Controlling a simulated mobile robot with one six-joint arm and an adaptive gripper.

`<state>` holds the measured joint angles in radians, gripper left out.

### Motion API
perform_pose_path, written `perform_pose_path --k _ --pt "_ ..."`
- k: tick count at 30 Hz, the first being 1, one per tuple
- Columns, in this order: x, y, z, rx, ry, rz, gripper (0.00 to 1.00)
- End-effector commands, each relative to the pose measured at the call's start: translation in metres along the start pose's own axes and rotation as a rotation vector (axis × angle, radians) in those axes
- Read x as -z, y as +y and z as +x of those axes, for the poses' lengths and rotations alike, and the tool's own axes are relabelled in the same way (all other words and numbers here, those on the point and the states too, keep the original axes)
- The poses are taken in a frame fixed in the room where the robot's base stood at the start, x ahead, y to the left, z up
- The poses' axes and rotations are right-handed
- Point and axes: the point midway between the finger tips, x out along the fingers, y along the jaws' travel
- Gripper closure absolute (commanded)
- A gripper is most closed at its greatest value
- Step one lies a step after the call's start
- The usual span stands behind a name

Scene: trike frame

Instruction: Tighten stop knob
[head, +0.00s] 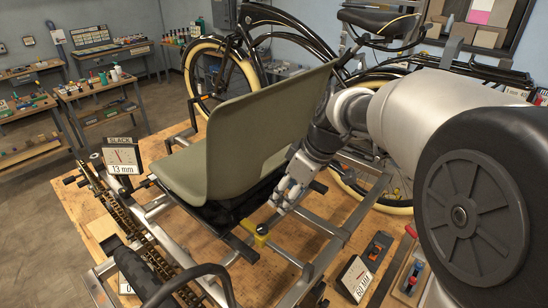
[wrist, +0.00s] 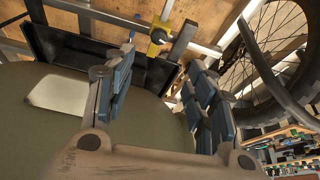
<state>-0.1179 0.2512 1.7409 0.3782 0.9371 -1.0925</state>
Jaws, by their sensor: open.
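The olive seat (head: 235,140) lies close to the left finger.
A gauge reading 13 mm (head: 122,158) stands at the left, and one reading 60 mm (head: 356,278) at the lower right. A spoked wheel (wrist: 270,45) is at the right in the wrist view. A bicycle (head: 285,30) stands behind.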

Motion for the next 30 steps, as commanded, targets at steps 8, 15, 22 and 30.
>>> perform_pose_path --k 8,15,22,30 --pt "0.006 0.003 0.026 0.013 0.003 -0.031 0.49" --pt "0.005 0.002 0.077 0.015 0.001 -0.029 0.49" --pt "0.006 0.001 0.127 0.013 0.001 -0.029 0.49" --pt "0.006 0.002 0.169 0.011 0.003 -0.029 0.49"
